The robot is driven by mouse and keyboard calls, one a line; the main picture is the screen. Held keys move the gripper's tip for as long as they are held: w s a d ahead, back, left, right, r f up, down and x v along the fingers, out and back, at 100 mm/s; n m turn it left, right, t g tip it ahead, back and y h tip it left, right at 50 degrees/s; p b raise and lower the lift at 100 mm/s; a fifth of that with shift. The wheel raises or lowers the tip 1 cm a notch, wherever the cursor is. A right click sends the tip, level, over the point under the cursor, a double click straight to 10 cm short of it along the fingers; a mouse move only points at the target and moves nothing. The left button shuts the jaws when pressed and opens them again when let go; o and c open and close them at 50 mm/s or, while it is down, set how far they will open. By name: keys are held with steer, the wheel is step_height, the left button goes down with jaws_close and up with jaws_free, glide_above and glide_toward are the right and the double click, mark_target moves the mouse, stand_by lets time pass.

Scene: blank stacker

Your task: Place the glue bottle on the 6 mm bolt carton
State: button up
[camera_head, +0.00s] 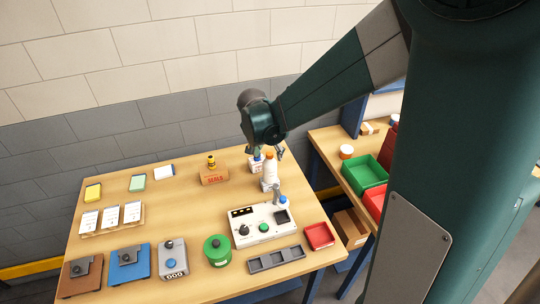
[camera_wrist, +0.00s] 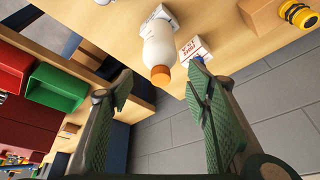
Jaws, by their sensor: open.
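The glue bottle (camera_head: 269,170) is white with an orange cap and stands upright. It also shows in the wrist view (camera_wrist: 159,48). It appears to rest on a small white carton (camera_head: 268,186), seen behind its base in the wrist view (camera_wrist: 160,13); I cannot read that carton's label. Another white carton (camera_wrist: 193,47) with red print and something blue on top stands close beside the bottle; it is partly hidden in the head view (camera_head: 254,164). My gripper (camera_wrist: 163,80) is open and empty, its fingers apart on either side of the orange cap in the picture.
A brown SEALS box (camera_head: 214,177) with a yellow-and-black item on top stands to the left. A control box (camera_head: 262,224) with a small lever stands in front of the bottle. A green bin (camera_head: 364,174) sits on the side table. Bare wood lies left of the control box.

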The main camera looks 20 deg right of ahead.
steer(key=shift+v, duration=1.7)
steer(key=s+r+n+t+y, duration=0.1)
steer(key=s+r+n, duration=0.2)
steer(key=s, duration=0.6)
steer(key=s+a+r+n+t+y, duration=0.1)
steer(key=s+r+n, duration=0.2)
steer(key=s, duration=0.6)
steer(key=s+r+n+t+y, duration=0.1)
steer(key=s+r+n, duration=0.2)
steer(key=s, duration=0.7)
steer(key=shift+a+r+t, duration=0.25)
steer(key=shift+r+t, duration=0.05)
steer(key=shift+r, duration=0.5)
steer(key=shift+s, duration=0.15)
step_height(320, 180, down, 7)
steer(key=b, duration=0.7)
steer(key=shift+f, duration=0.15)
